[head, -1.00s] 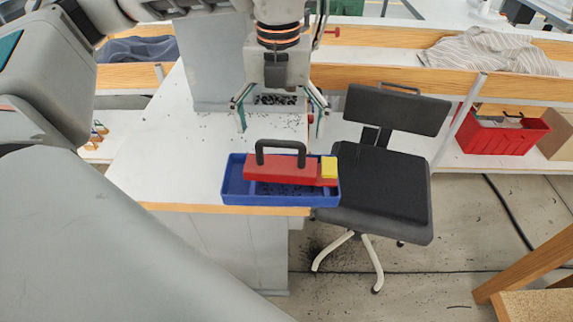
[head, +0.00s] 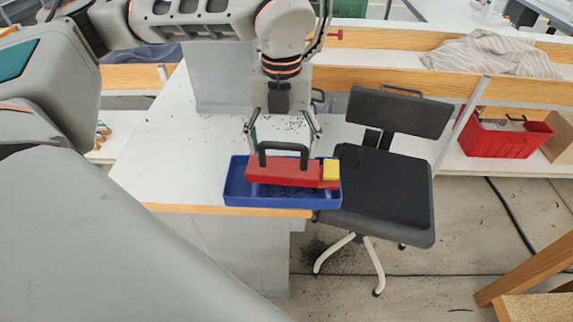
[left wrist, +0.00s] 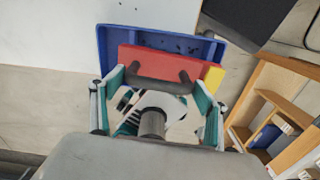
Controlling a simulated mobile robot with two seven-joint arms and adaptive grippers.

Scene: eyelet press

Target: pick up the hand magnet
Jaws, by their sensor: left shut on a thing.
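The hand magnet (head: 290,173) is a red bar with a black arched handle and a yellow block at its right end. It lies in a blue tray (head: 232,190) at the table's front edge; small dark bits show in the tray. My left gripper (head: 283,146) is down at the handle from above and behind, shut on it, with a finger at either end. In the left wrist view the black handle (left wrist: 158,83) spans between the two teal-lined fingers, with the red bar just beyond. My right gripper is not in view.
The white table (head: 165,170) is scattered with small dark bits behind the tray. A black office chair (head: 385,195) stands close on the right. A red bin (head: 500,138) and a striped cloth (head: 485,52) are farther right.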

